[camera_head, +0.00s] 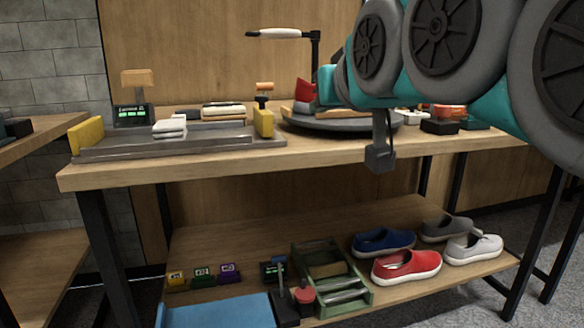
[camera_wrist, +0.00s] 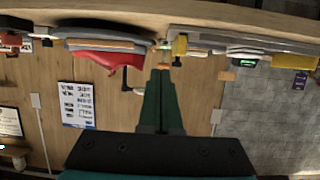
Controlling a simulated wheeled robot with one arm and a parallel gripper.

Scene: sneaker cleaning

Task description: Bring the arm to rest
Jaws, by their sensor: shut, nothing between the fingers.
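My gripper (camera_wrist: 161,75) is shut and empty in the wrist view, its dark green fingers pressed together. That view is upside down, with the workbench along its top. In the head view my teal and grey arm reaches in from the upper right over the bench, and its far end is above the round turntable (camera_head: 300,124). The gripper's fingers cannot be made out clearly there. A red item (camera_head: 304,91) stands on the turntable, partly hidden by my arm. It also shows in the wrist view (camera_wrist: 110,60), apart from the fingers.
The workbench (camera_head: 210,166) carries a metal tray (camera_head: 190,146) with yellow end blocks at left and a small display (camera_head: 132,115) behind. A white-handled stand (camera_head: 280,34) rises behind the turntable. The lower shelf holds several shoes, including a red one (camera_head: 405,266), and a green rack (camera_head: 330,280).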

